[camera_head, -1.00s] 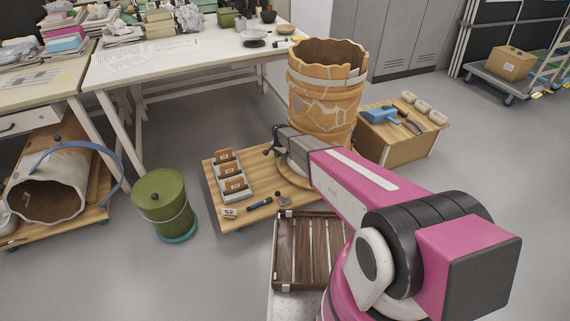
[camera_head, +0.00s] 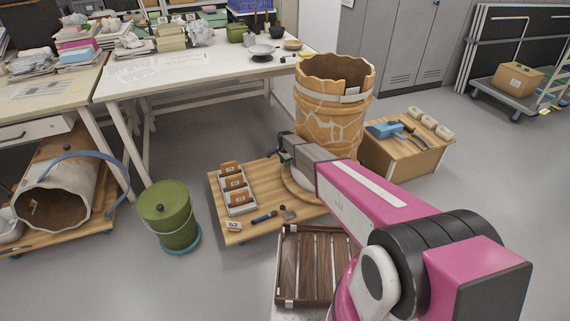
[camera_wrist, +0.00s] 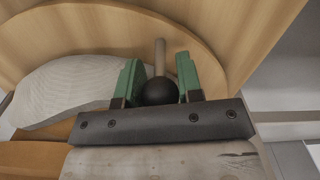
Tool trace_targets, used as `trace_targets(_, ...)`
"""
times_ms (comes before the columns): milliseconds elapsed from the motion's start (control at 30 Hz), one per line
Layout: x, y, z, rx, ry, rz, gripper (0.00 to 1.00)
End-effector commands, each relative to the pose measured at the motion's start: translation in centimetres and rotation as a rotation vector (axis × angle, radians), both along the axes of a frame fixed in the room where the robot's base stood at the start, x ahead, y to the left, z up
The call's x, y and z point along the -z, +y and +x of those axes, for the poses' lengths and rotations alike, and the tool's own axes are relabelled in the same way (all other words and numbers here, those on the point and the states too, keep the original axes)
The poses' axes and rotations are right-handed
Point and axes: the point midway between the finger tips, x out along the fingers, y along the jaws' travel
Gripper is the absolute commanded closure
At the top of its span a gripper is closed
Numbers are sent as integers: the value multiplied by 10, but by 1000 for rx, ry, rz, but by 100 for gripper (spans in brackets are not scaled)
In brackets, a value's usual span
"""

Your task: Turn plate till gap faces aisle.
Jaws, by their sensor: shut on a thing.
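The round wooden plate (camera_head: 299,190) lies on a low wooden platform (camera_head: 262,172). A tall orange-brown pot (camera_head: 330,115) with pale mended seams, a jagged rim and a light band stands over it. My gripper (camera_head: 284,148) reaches the plate's left side, beside the pot's base. In the wrist view, my gripper's green fingers (camera_wrist: 157,66) are shut on a black ball knob (camera_wrist: 160,93), with a pale peg beyond it. The plate's curved edge (camera_wrist: 205,52) passes behind the fingers. My arm hides part of the plate, and I cannot make out its gap.
A slatted wooden crate (camera_head: 308,265) is in front; a wooden box with tools (camera_head: 405,155) is right. Floor at far right is open.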

Motion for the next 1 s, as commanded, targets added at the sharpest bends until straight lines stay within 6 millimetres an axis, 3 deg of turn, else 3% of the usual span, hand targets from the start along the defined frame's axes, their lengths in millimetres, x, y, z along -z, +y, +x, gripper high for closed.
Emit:
trace_targets(67, 0, -1, 0, 0, 0, -1, 100)
trace_targets(100, 0, -1, 0, 0, 0, -1, 57)
trace_targets(167, 0, -1, 0, 0, 0, -1, 42)
trace_targets(633, -10, -1, -1, -1, -1, -1, 42)
trace_targets(1000, -71, -1, -1, 0, -1, 0, 42)
